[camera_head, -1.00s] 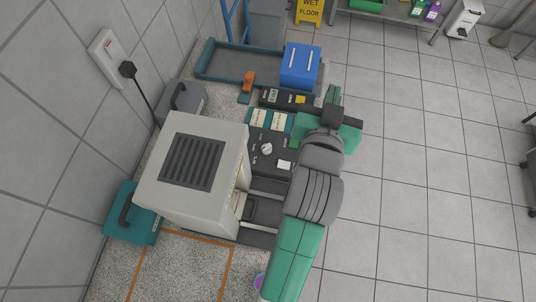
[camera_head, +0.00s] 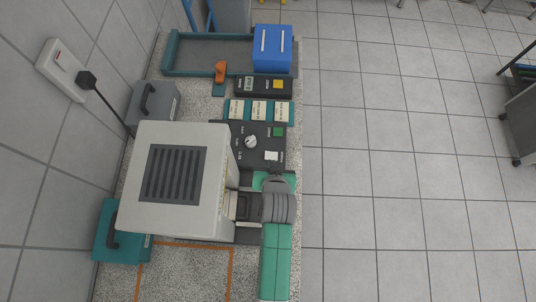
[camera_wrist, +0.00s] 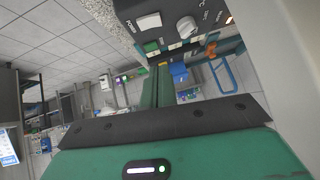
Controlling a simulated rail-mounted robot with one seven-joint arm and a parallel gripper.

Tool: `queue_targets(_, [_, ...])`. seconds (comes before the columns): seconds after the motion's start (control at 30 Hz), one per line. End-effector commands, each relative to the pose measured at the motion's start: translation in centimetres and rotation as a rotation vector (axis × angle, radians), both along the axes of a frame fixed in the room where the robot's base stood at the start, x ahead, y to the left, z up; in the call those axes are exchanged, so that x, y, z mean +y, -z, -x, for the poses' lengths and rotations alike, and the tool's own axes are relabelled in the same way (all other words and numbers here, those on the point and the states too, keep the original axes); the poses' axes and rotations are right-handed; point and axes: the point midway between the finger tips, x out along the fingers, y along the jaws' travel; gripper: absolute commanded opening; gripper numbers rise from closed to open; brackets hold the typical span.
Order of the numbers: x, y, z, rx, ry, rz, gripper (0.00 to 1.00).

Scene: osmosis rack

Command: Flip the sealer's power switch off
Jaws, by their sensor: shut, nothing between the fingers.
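The sealer is a cream box (camera_head: 218,150) with a dark slatted vent on top and a dark control panel (camera_head: 233,160) on its far side. The panel carries a white switch (camera_head: 271,156), a round white knob (camera_head: 250,142) and a green button (camera_head: 278,132). In the wrist view the white switch (camera_wrist: 150,22) and knob (camera_wrist: 187,27) show at the top. The switch's on or off position is too small to tell. My gripper (camera_wrist: 157,68) is shut and empty, its green fingers apart from the switch. In the head view my wrist hides the fingertips, just near the panel's near edge.
A wall socket (camera_head: 62,70) feeds a cable at left.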

Motion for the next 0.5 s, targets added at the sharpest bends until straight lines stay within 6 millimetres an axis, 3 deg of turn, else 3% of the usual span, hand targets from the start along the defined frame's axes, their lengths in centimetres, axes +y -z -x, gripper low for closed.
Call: queue_targets(0.5, [0.6,7.2,-7.2,0.000,0.000,0.000,0.00])
